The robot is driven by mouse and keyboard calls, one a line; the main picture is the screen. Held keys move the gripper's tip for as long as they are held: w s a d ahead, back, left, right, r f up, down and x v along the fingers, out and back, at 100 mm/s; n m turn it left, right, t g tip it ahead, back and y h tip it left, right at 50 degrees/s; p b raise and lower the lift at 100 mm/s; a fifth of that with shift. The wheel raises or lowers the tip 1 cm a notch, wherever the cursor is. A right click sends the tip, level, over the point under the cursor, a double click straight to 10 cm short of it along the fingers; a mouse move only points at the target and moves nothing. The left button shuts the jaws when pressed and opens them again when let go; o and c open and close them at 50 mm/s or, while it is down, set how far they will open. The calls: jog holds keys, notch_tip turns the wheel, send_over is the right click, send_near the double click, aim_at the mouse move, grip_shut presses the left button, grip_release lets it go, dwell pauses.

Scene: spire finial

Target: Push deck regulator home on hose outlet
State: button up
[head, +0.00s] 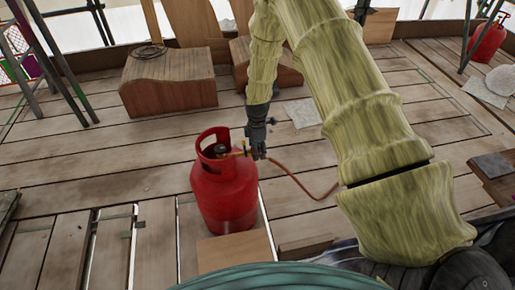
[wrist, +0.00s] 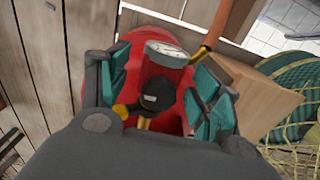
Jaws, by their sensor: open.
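The red gas cylinder (head: 222,195) stands upright on the plank deck, with a dark knob and brass fitting (head: 238,152) inside its collar. My gripper (head: 259,152) points down at the cylinder's right side. In the wrist view my gripper (wrist: 162,72) is open, its teal pads either side of a red body with a pale dial-like face, apparently the regulator (wrist: 163,75). A black knob (wrist: 155,92) and brass pieces sit just below it. The orange hose (head: 312,193) runs right across the deck; its end (wrist: 214,28) passes behind the regulator. The joint at the outlet is hidden.
A wooden block (head: 235,250) lies in front of the cylinder; it also shows in the wrist view (wrist: 255,95). A curved wooden box (head: 168,82) stands behind left. Metal poles (head: 55,65) rise at the left. Another red cylinder (head: 487,42) stands far right. Open planks lie left of the cylinder.

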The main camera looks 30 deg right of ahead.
jog(key=shift+r, duration=0.15)
notch_tip(320, 180, up, 12)
jog(key=shift+f, duration=0.1)
dwell(0.4)
jog(key=shift+d+f, duration=0.1)
dwell(0.4)
